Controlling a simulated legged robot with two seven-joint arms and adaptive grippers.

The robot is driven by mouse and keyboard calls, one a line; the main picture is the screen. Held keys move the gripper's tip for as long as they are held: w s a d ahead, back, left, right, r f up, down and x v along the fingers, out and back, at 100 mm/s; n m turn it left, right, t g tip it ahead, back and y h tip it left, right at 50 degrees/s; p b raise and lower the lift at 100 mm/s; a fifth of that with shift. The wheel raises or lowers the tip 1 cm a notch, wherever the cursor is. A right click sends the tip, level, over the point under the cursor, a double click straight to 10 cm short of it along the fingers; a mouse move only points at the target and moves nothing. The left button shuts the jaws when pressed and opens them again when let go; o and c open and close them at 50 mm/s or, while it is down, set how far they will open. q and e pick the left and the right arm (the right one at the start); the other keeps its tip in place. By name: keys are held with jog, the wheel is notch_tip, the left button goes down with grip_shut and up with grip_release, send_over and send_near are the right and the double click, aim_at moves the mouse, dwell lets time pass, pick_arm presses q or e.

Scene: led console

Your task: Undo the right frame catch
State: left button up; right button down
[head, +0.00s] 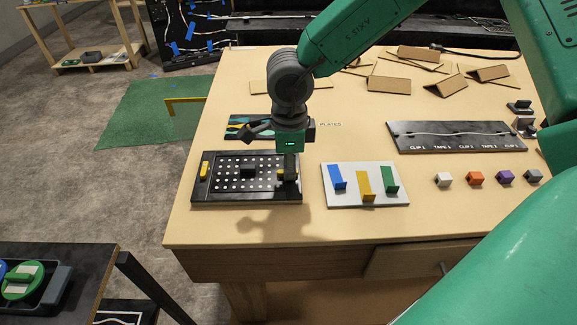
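The black console frame (232,197) lies near the table's front left, with a panel of white dots (225,178) and a small dark block on it. A yellow catch (204,171) shows on the frame's left side. My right gripper (288,172) points down over the frame's right side, very close to it. The gripper covers the right catch, so the catch's position and any contact are hard to make out. Whether the fingers are open or shut is unclear. My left gripper is not in view.
A pale board (350,198) with blue, yellow and green pieces lies just right of the console. A dark clip strip (455,147) and several small coloured blocks lie farther right. Brown folded pieces (415,53) lie at the back. Tools (240,121) lie behind the console.

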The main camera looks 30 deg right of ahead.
jog(key=shift+p, duration=0.3)
jog(key=m+p, duration=0.1)
jog(key=m, duration=0.1)
jog(key=m+p, duration=0.1)
jog(key=p, duration=0.1)
jog(key=shift+w+d+r+m, duration=0.1)
jog(key=shift+w+r+m, duration=0.1)
jog(key=shift+m, duration=0.2)
jog(key=m+p, duration=0.2)
jog(key=m, duration=0.2)
jog(key=shift+d+m, duration=0.1)
jog(key=shift+m, duration=0.2)
jog(key=m+p, duration=0.1)
jog(key=m, duration=0.3)
jog(key=shift+d+f, duration=0.1)
jog(key=m, duration=0.5)
jog(key=shift+d+p, duration=0.1)
jog(key=shift+p, duration=0.2)
jog(key=shift+m, duration=0.3)
jog(key=c, duration=1.6)
grip_release()
jog(key=shift+f, duration=0.1)
